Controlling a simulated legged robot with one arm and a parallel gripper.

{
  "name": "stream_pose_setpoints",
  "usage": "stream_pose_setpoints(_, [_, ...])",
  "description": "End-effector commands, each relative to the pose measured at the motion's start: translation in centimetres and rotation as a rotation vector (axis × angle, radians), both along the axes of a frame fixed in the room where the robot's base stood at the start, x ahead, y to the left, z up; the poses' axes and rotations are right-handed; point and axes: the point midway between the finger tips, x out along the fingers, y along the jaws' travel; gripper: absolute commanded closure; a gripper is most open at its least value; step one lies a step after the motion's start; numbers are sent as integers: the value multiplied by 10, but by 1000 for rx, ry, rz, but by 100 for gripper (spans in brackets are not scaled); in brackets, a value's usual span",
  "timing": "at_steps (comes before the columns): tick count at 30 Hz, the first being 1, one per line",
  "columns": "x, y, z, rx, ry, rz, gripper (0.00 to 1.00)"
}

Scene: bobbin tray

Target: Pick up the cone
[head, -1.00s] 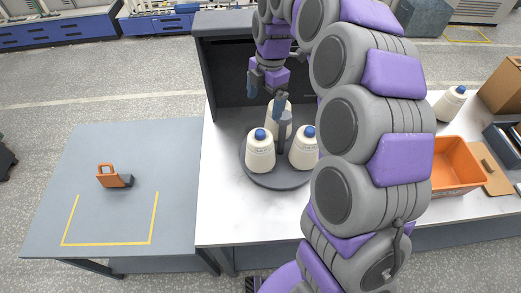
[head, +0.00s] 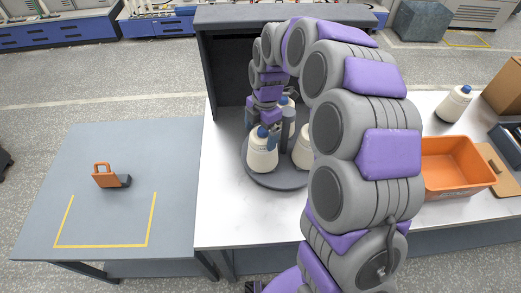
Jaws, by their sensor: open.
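Three white cones with blue tops stand upright on a round grey tray (head: 275,181). The left front cone (head: 262,155) shows most fully. The right front cone (head: 303,152) is partly hidden by my arm, and the back cone (head: 287,120) is partly hidden behind my gripper and the tray's grey post. My gripper (head: 262,127) points down with its fingers apart, near the blue top of the left front cone. Whether it touches that cone cannot be told.
Another white cone (head: 455,103) stands on the white table (head: 228,215) at right, near an orange bin (head: 455,168). A dark cabinet (head: 226,80) rises behind the tray. An orange tool (head: 108,176) lies on the grey table (head: 110,215).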

Motion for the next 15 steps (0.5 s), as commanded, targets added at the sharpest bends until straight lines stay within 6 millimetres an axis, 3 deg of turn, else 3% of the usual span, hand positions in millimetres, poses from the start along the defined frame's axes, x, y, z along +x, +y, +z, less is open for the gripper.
stream_pose_setpoints(1, [-1,0,-11,-1,3,0,0])
stream_pose_setpoints(5, [-2,-1,-24,1,2,0,0])
stream_pose_setpoints(12, [-2,2,-26,-1,0,-1,0])
stream_pose_setpoints(15, [-2,3,-26,-1,-1,0,10])
